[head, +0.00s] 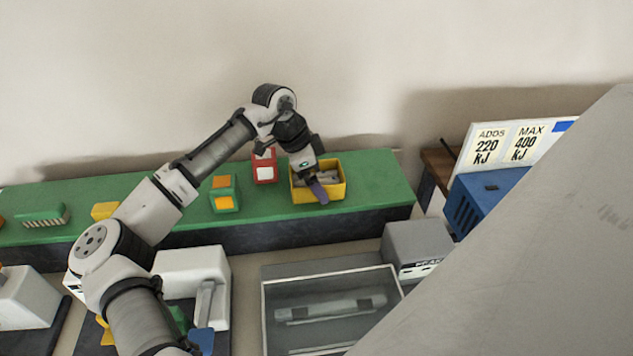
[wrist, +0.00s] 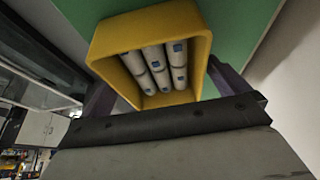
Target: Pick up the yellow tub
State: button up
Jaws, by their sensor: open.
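The yellow tub (head: 336,191) stands on the green shelf top near its right end, with grey-white cylinders inside. In the wrist view the tub (wrist: 112,37) fills the upper middle, and three cylinders (wrist: 157,68) with blue marks lie side by side in it. My gripper (head: 315,185) is over the tub in the head view and hides part of it. In the wrist view the gripper's fingers (wrist: 165,88) are spread, one on each side of the tub. I cannot tell whether they touch its walls.
A red box (head: 265,168) stands just left of the tub, and a green-and-orange box (head: 224,194) further left. The green shelf top (head: 385,185) is clear right of the tub. A glass-topped case (head: 330,310) and a grey box (head: 416,245) stand in front.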

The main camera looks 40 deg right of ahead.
jog(key=shift+f, duration=0.25)
jog(key=shift+c, duration=0.3)
jog(key=c, duration=0.9)
jog(key=shift+r, duration=0.2)
